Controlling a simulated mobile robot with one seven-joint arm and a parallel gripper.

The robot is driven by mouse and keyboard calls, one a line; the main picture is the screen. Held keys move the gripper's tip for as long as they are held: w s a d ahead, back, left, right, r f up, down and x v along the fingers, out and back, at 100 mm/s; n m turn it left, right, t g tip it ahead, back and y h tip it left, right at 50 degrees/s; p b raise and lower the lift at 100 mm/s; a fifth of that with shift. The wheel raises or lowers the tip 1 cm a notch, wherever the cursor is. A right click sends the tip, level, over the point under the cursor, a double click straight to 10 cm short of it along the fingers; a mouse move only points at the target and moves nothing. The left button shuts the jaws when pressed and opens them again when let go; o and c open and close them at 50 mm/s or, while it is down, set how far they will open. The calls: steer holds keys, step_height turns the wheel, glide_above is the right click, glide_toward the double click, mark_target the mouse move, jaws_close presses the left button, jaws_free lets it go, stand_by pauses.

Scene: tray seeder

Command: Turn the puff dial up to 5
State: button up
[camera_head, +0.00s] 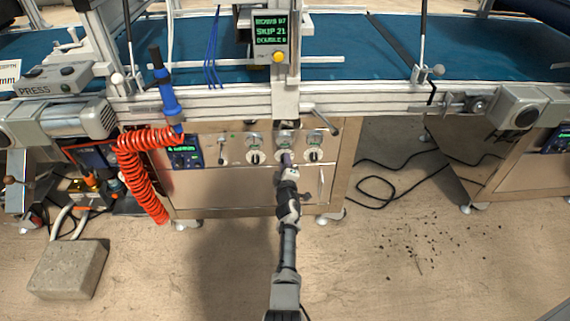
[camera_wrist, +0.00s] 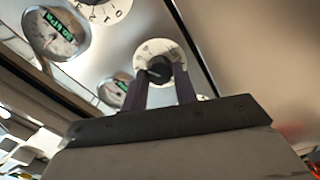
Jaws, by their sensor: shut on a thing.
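A row of three dials with white scale discs is on the front panel of the cabinet in the head view: a left dial (camera_head: 255,157), a middle dial at my gripper, and a right dial (camera_head: 315,155). My gripper (camera_head: 286,158) reaches up to the middle dial. In the wrist view my gripper (camera_wrist: 166,82) has its two dark fingers shut on the black knob (camera_wrist: 158,70) of a dial with a white numbered disc (camera_wrist: 149,49). The fingers hide part of the disc. The numbers and the dial's name are too small or blurred to read.
Round gauges sit by the dials; one (camera_wrist: 56,33) has a green readout in the wrist view. A lever handle (camera_head: 327,120) juts out above the right dial. A coiled red hose (camera_head: 140,170) hangs left of the panel. The floor in front has free room.

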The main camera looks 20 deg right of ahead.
steer(key=shift+r, duration=0.15)
steer(key=o, duration=1)
steer(key=shift+c, duration=0.2)
steer(key=p+v, duration=0.5)
steer(key=v, duration=0.8)
steer(key=shift+s+a, duration=0.15)
steer(key=shift+s, duration=0.2)
